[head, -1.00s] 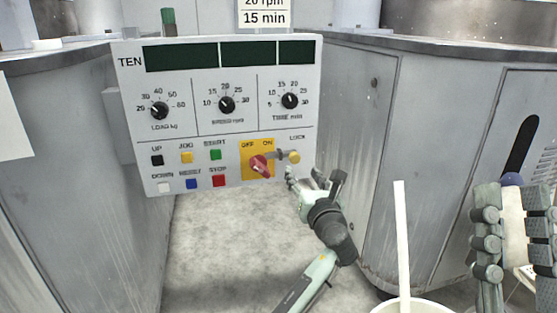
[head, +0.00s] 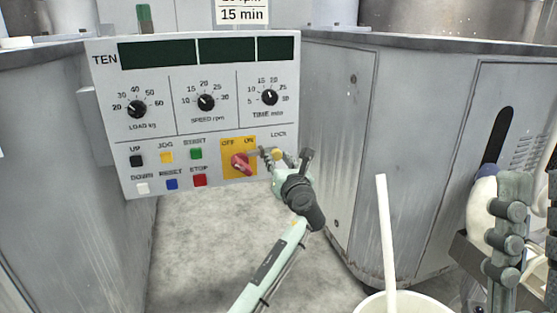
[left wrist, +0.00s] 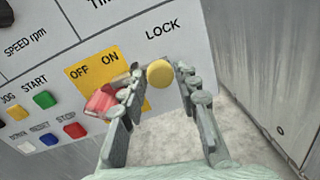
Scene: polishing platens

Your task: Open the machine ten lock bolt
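The lock bolt is a yellow round knob (head: 277,153) on a grey rod at the right of the machine ten panel (head: 218,118), under the word LOCK. The rod points toward the red OFF/ON switch (head: 241,163) on its yellow plate. My left gripper (head: 291,158) is at the knob. In the left wrist view its open fingers (left wrist: 160,80) stand on either side of the knob (left wrist: 160,73), with a gap visible on the right. The left finger partly covers the red switch. My right gripper (head: 528,215) is at the right edge, partly cut off, beside a pale rounded object with a bluish top (head: 483,190).
A white bucket (head: 400,303) with a white stick (head: 386,230) stands at the lower right. Grey machine cabinets flank the panel (head: 420,140). Dials and several coloured buttons sit left of the lock. The floor below the panel is clear.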

